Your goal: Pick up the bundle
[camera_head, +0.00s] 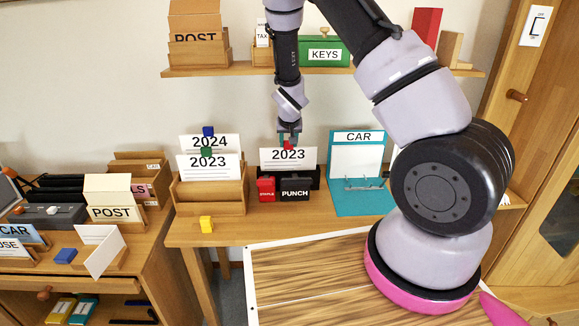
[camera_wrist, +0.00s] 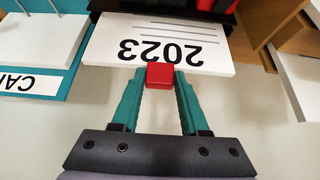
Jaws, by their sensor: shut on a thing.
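A white paper bundle marked 2023 (camera_head: 288,159) stands upright with a red clip (camera_head: 288,145) on its top edge. My gripper (camera_head: 288,134) comes down from above and is shut on that clip.
A teal CAR folder (camera_head: 357,165) stands close on the right. A shelf (camera_head: 240,70) with a POST box and green KEYS box (camera_head: 324,52) hangs above. A yellow block (camera_head: 206,224) lies on the desk, with bare wood around it.

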